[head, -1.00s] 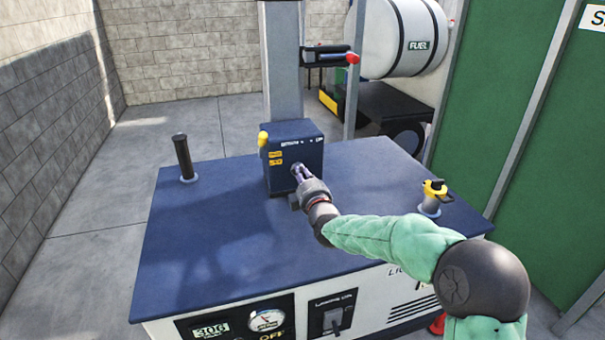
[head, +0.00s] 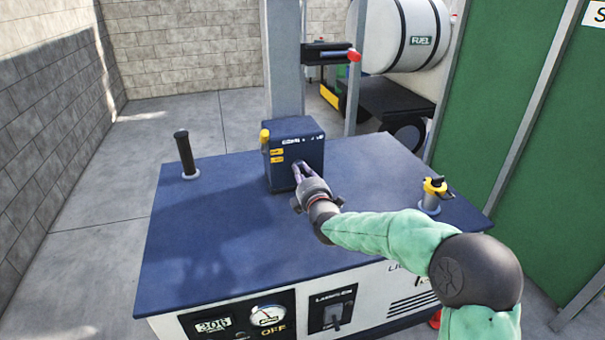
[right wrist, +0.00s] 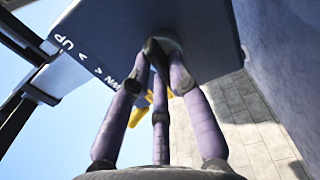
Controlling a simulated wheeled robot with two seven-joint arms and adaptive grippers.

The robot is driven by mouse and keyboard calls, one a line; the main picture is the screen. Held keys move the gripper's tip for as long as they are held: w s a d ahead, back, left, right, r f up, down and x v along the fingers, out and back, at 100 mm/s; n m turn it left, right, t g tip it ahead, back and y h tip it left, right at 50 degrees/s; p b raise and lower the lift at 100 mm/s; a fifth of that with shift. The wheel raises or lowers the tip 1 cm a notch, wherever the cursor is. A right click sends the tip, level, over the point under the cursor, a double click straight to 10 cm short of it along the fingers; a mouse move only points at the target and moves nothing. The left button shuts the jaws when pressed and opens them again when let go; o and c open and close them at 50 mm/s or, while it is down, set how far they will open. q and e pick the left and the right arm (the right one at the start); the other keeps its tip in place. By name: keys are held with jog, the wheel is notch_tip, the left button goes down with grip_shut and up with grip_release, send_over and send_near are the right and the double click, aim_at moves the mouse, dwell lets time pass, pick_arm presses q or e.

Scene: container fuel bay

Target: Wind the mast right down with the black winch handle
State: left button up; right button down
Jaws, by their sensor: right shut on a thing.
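The grey mast (head: 284,60) stands upright behind a dark blue winch box (head: 297,160) on the blue deck of the generator. My right gripper (head: 302,170) reaches in from the right to the front face of the box. In the right wrist view its purple fingers close on a small black part (right wrist: 161,48) against the box, which I take to be the winch handle. The fingers hide most of it, and its crank angle cannot be told. Lettering including "UP" (right wrist: 67,43) shows on the box there. My left gripper is not in view.
A black upright post (head: 184,152) stands on the deck's left. A yellow-topped fitting (head: 434,190) stands on its right, near my right forearm. A yellow knob (head: 264,137) is on the box's left edge. Behind are a white fuel tank (head: 405,38) and a red-ended bar (head: 335,56).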

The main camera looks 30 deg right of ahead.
jog(key=c, duration=1.1)
grip_release()
jog(key=shift+c, duration=0.2)
jog(key=v, duration=1.2)
jog(key=shift+f, duration=0.1)
